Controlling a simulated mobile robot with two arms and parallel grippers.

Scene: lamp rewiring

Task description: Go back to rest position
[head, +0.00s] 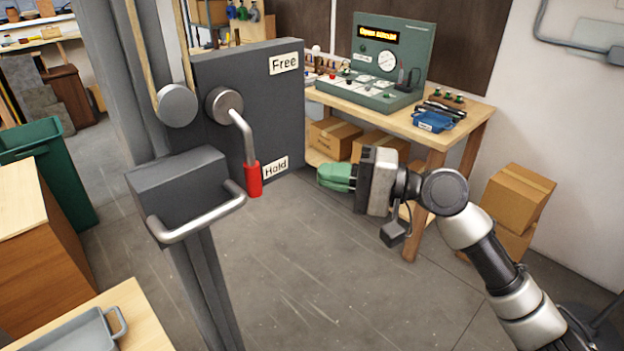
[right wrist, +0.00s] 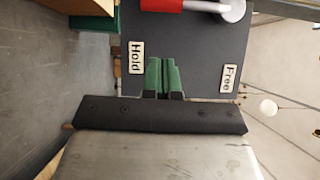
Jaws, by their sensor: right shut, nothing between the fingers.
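My right gripper (head: 336,177) has green fingers and stands in front of the workbench, to the right of the dark lever panel (head: 262,110) and apart from it in the head view. Its fingers are closed together with nothing between them. In the right wrist view the green fingers (right wrist: 163,76) point toward the panel, between its "Hold" and "Free" labels. A lever with a red grip (head: 253,179) hangs down beside the "Hold" label (head: 275,167). My left gripper is not in view.
A workbench (head: 465,125) carries a green test console (head: 388,65) and a blue tray (head: 433,121). Cardboard boxes (head: 515,198) stand at the right. A grey tray (head: 75,335) is at the lower left, a green bin (head: 60,170) beyond it. The middle floor is clear.

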